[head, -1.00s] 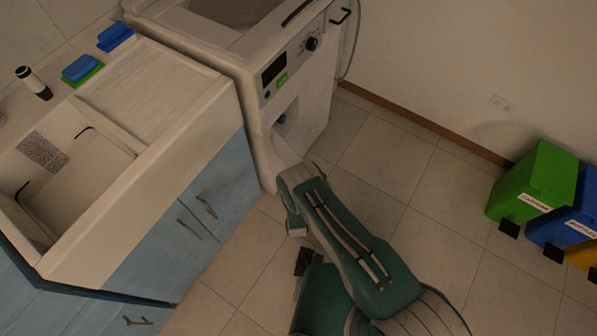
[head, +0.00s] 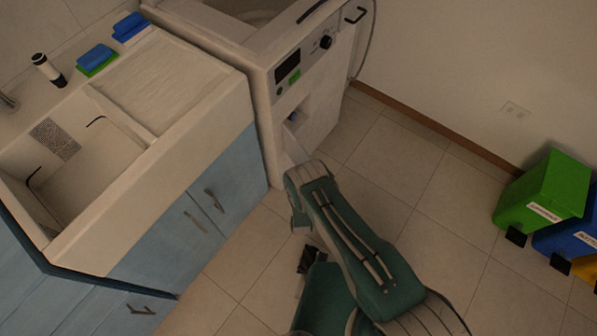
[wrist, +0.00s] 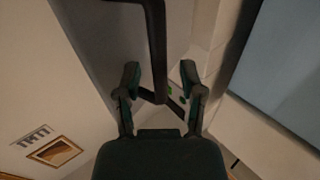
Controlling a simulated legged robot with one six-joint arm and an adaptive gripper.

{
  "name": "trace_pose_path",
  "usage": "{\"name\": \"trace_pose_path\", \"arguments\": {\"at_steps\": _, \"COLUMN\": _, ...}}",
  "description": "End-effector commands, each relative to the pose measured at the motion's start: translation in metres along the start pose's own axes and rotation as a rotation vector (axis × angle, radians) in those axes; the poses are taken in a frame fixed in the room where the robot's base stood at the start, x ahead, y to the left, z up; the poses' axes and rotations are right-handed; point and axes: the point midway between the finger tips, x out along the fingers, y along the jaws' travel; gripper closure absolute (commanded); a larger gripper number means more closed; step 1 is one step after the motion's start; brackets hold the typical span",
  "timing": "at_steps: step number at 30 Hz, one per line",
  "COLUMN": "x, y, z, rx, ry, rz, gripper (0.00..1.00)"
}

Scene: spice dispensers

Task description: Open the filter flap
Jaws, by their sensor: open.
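The white washing machine (head: 328,100) stands at the top middle of the head view. Low on its front is a dark recess (head: 296,113). A pale panel, apparently the filter flap (head: 293,147), slants outward below the recess, partly hidden by my arm; its exact angle is hard to tell. My gripper (wrist: 160,75) is open in the wrist view, its two dark green fingers apart. A dark bar runs down between them; I cannot tell what it belongs to or whether it touches them. I cannot make out the gripper in the head view.
A blue cabinet with a sink counter (head: 205,100) stands left of the machine. Sponges (head: 97,58) and a dark-topped bottle (head: 48,70) are on the counter. Green (head: 543,195) and blue (head: 572,232) bins stand at the right.

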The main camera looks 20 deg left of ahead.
Motion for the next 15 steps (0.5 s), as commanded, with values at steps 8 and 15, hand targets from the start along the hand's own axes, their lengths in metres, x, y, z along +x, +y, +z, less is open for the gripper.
{"name": "trace_pose_path", "arguments": {"at_steps": 8, "x": -0.032, "y": -0.001, "z": 0.001, "rx": -0.002, "ry": -0.004, "rz": -0.003, "gripper": 0.49}}
{"name": "trace_pose_path", "arguments": {"at_steps": 15, "x": -0.083, "y": -0.002, "z": 0.002, "rx": -0.003, "ry": -0.004, "rz": -0.004, "gripper": 0.49}}
